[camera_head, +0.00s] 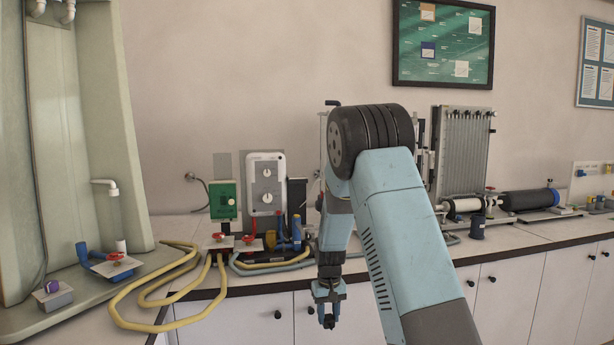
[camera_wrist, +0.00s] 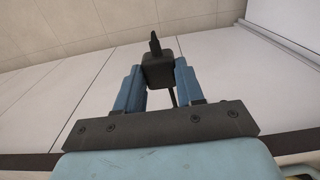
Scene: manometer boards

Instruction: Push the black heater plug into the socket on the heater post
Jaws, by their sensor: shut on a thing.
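My gripper (camera_head: 328,306) hangs low in front of the white cabinet doors, below the bench's front edge. In the wrist view its two blue fingers (camera_wrist: 157,88) are shut on the black heater plug (camera_wrist: 158,70). The plug sits between the fingertips, with a narrow dark prong pointing away from the gripper and a thin dark cable behind it. In the head view the plug (camera_head: 328,322) shows as a small dark block at the fingertips. I cannot make out the heater post or its socket for certain in either view; my arm covers part of the bench.
The bench edge (camera_head: 262,297) runs above the white cabinets (camera_head: 510,300), which have dark knobs. Yellow hoses (camera_head: 150,298) hang over the left part. A green box (camera_head: 223,200), a white control panel (camera_head: 266,184) and a black cylinder (camera_head: 477,228) stand on the bench side.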

